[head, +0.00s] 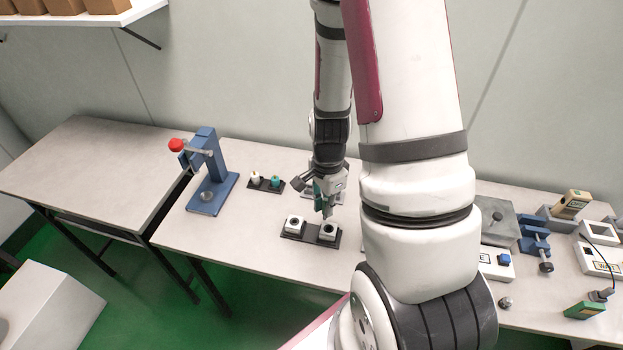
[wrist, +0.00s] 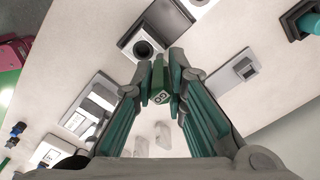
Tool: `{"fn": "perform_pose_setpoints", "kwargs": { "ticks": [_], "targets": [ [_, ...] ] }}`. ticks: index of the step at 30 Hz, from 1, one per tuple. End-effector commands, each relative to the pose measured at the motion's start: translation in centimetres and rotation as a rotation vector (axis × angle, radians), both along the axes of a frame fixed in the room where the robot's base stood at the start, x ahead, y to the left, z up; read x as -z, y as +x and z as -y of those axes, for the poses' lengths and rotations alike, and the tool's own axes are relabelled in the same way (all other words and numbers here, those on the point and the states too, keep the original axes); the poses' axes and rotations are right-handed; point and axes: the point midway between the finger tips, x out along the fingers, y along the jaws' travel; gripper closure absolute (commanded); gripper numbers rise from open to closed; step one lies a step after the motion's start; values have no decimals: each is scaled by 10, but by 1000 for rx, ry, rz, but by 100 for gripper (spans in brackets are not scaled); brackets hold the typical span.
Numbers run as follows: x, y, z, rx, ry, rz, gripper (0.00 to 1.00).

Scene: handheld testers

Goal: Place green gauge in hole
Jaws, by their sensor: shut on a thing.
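In the head view my gripper (head: 325,208) points down just above the right one of two white blocks (head: 328,231) on a dark plate (head: 308,238). That block has a round dark hole; the left white block (head: 293,223) has one too. In the wrist view a holed white block (wrist: 143,48) lies just beyond the fingertips. The gauge appears apart from it. The gauge is hard to make out in the head view.
A dark rack (head: 266,186) with a white and a teal piece stands behind left. A blue press (head: 208,175) with a red knob stands farther left. Testers and a grey box (head: 492,220) fill the table's right. The front left table is clear.

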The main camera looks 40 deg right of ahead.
Motion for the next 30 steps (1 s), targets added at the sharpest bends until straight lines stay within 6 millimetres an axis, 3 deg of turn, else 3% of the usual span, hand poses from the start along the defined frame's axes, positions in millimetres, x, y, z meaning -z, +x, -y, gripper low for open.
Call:
{"fn": "perform_pose_setpoints", "kwargs": {
  "ticks": [15, 23, 30],
  "targets": [
    [12, 113, 46, 0, 0, 1, 100],
    [15, 132, 53, 1, 1, -2, 100],
    [42, 131, 54, 1, 1, -3, 100]
  ]
}}
